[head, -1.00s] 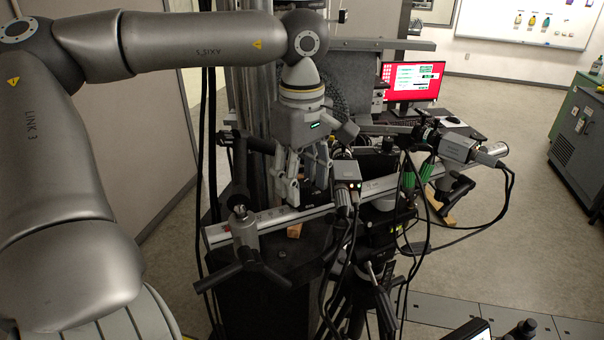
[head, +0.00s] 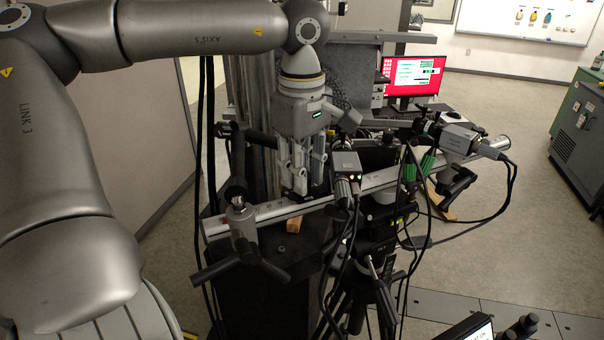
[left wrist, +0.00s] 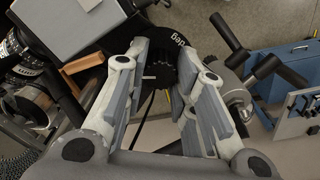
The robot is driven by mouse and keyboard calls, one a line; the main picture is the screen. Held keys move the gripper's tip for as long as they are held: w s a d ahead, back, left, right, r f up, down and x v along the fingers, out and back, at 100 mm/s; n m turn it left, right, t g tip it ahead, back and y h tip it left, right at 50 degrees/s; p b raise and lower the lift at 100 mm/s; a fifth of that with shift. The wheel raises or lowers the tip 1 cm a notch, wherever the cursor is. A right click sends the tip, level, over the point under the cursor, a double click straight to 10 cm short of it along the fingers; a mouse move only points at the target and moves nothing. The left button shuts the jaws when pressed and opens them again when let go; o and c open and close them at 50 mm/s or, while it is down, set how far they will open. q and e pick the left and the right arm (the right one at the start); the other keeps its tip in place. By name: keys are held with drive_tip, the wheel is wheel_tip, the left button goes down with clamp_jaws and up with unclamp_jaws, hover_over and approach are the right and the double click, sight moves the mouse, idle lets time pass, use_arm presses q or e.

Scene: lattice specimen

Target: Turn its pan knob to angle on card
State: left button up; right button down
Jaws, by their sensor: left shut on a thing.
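My left gripper (head: 302,190) points down at the pale rail, beside the nearer camera (head: 346,161). The left wrist view shows its two fingers (left wrist: 163,66) on either side of a dark ribbed knob (left wrist: 188,74). The fingers are shut on this knob, though the contact is partly hidden. A black round dial (left wrist: 180,40) with "deg" lettering lies just beyond the knob; its angle marks are too small to read. In the head view the fingers and rail hide the knob. I cannot make out a card with an angle. My right gripper is not in view.
The long rail (head: 268,212) carries both cameras, the farther one (head: 458,139) at right. Black cables hang around the tripod below. A clamp with black handles (head: 243,238) stands close on the left. A red-screened monitor (head: 413,77) stands behind. Open floor lies right.

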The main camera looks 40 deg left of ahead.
use_arm(q)
drive_tip(key=n+b, duration=0.2)
drive_tip(key=shift+n, duration=0.4)
drive_tip(key=shift+n+b, duration=0.55)
drive_tip(key=shift+n, duration=0.35)
drive_tip(key=shift+r, duration=0.1)
drive_tip(key=o, duration=1.1)
drive_tip(key=shift+c, duration=0.2)
wheel_tip(320, 180, up, 12)
